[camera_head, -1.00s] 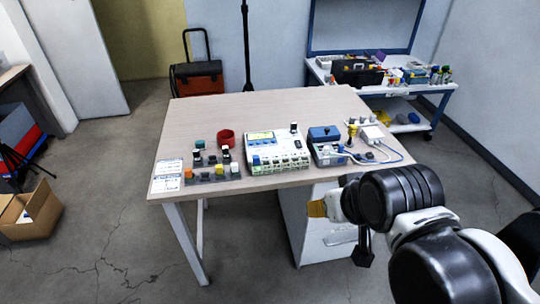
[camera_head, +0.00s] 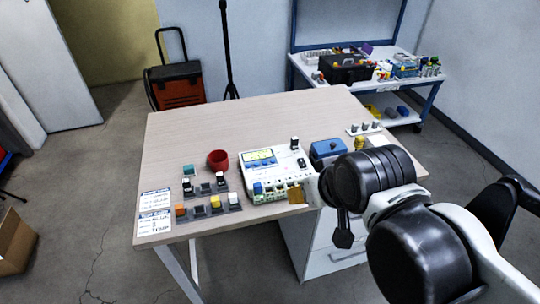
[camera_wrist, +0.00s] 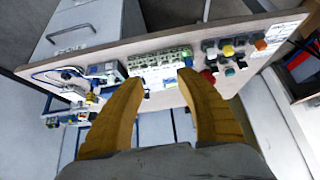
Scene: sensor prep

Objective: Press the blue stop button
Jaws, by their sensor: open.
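A small blue block-shaped part (camera_head: 258,188), which may be the blue stop button, sits at the front left corner of the white control unit (camera_head: 262,163) on the table. A blue-topped box (camera_head: 327,149) stands to the unit's right, partly behind my arm. My gripper (camera_head: 298,194), with tan fingers, is in front of the unit's right end in the head view. In the wrist view my gripper (camera_wrist: 166,92) is open and empty, its two fingers wide apart. The control unit (camera_wrist: 160,66) lies beyond and between them, apart from the fingertips.
Label cards (camera_head: 154,210) lie at the table's left edge. Small knobs (camera_head: 364,128) are at the right. The table's back left (camera_head: 190,120) is clear.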

